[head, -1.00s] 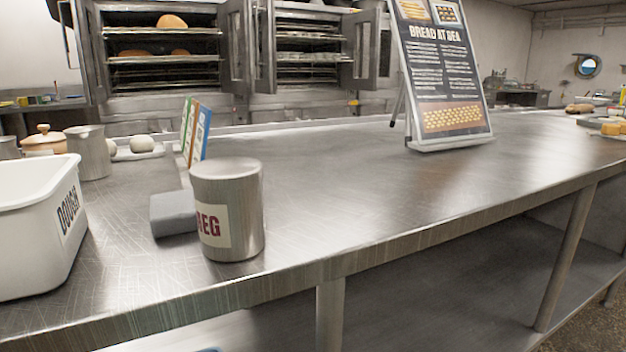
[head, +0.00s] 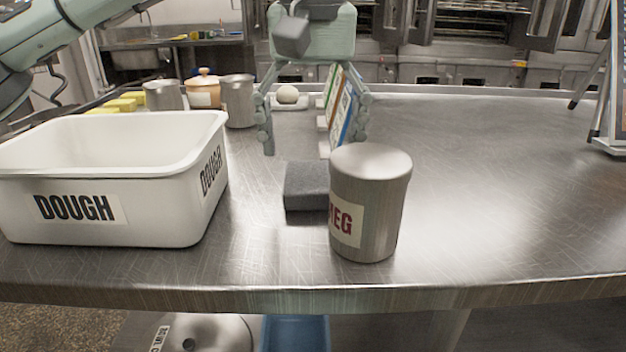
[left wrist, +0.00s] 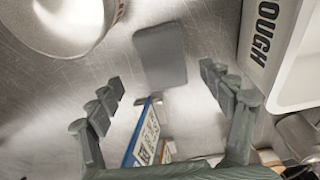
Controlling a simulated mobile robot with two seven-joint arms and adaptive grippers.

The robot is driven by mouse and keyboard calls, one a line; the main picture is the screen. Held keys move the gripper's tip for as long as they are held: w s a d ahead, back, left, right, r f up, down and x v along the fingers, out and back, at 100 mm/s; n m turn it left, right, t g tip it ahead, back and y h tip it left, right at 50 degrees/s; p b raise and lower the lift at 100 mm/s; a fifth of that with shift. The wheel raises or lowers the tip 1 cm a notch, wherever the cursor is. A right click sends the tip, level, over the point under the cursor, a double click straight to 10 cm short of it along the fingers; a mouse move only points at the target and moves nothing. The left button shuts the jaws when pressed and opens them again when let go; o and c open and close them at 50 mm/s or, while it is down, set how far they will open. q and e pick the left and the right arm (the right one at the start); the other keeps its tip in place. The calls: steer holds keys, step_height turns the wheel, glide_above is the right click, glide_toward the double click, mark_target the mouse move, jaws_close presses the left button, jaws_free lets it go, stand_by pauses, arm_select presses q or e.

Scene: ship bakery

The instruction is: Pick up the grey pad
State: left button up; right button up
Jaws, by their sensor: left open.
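The grey pad (head: 304,186) lies flat on the steel counter, between the white dough tub and the metal canister. The canister hides part of its right end in the head view. My left gripper (head: 313,146) is open and empty, pointing down above and behind the pad. In the left wrist view the pad (left wrist: 160,55) shows whole, ahead of the gap between the open fingertips (left wrist: 163,80). The fingers appear apart from it. My right gripper is not in view.
The metal canister (head: 372,200) stands close to the pad's right. The dough tub (head: 195,215) stands to its left. Colourful upright cards (head: 345,105) stand behind the pad, between the gripper's fingers in view. The counter (head: 490,190) is clear to the right.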

mark_target(308, 175)
arm_select(q)
steer(key=f, duration=0.4)
steer(key=shift+w+a+f, duration=0.25)
steer(key=shift+w+f, duration=0.05)
steer(key=shift+f, duration=0.05)
steer(key=c, duration=1)
